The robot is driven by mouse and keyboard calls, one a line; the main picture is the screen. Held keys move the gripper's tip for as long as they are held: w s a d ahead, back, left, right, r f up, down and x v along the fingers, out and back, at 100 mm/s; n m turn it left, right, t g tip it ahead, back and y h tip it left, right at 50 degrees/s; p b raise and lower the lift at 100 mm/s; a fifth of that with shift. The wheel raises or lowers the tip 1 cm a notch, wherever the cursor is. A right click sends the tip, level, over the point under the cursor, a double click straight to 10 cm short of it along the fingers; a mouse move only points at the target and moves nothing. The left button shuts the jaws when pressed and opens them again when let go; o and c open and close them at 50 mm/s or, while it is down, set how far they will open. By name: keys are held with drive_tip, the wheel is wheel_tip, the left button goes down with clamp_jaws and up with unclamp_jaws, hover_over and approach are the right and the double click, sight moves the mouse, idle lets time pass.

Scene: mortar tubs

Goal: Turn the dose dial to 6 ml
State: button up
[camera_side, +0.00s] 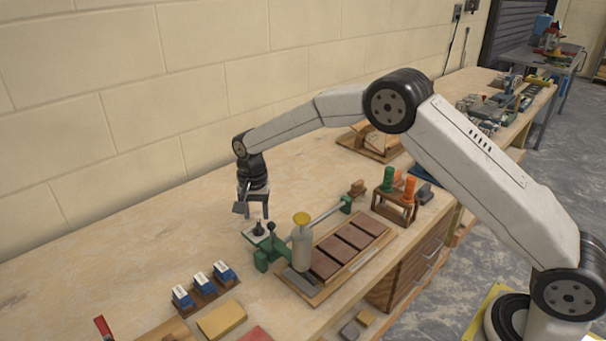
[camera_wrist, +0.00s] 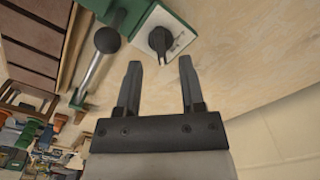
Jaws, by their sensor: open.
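The dose dial is a black knob (camera_wrist: 160,40) on a white plate (camera_wrist: 180,36), fixed to a green device (camera_wrist: 122,14). In the side view the knob (camera_side: 258,229) sits on its plate beside the green base (camera_side: 268,256). The plate's markings are too small to read. My gripper (camera_wrist: 160,72) is open and empty, its two fingers pointing towards the knob with a gap between. In the side view my gripper (camera_side: 256,216) hangs just above the knob. I cannot tell the exact clearance.
A lever with a black ball end (camera_wrist: 107,39) stands close to the dial. A pale bottle with a yellow cap (camera_side: 302,245) and a tray of brown blocks (camera_side: 345,246) are to the right. Blue-and-white items (camera_side: 203,285) stand at front left.

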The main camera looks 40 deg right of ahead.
sight(258, 226)
drive_tip(key=shift+f, duration=2.1)
clamp_jaws()
